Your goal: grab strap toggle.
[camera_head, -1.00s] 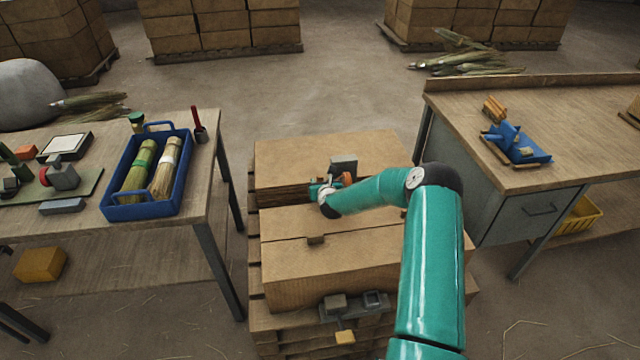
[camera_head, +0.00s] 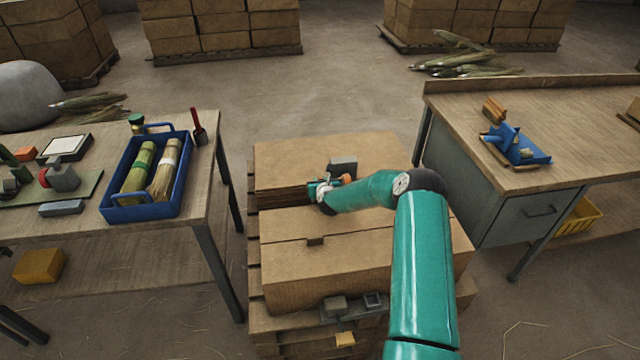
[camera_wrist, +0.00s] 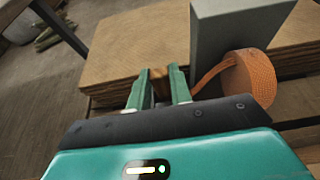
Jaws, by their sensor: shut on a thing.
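In the wrist view, an orange webbing strap (camera_wrist: 255,75) is coiled against a grey block (camera_wrist: 230,38), right of my gripper. My gripper (camera_wrist: 158,80) has its two green fingers shut on a small brown toggle (camera_wrist: 159,73), which shows only in the narrow gap between them. Its outline is mostly hidden by the fingers. In the head view, my gripper (camera_head: 316,190) is over the gap between the rear and front cardboard stacks. The grey block (camera_head: 342,165) and a bit of the orange strap (camera_head: 347,178) show just beside it.
The rear cardboard stack (camera_head: 290,160) and front carton (camera_head: 320,280) sit on a wooden pallet. A left table holds a blue tray (camera_head: 112,212) with broom bundles. A right workbench (camera_head: 590,130) stands close to my arm. Floor behind the pallet is clear.

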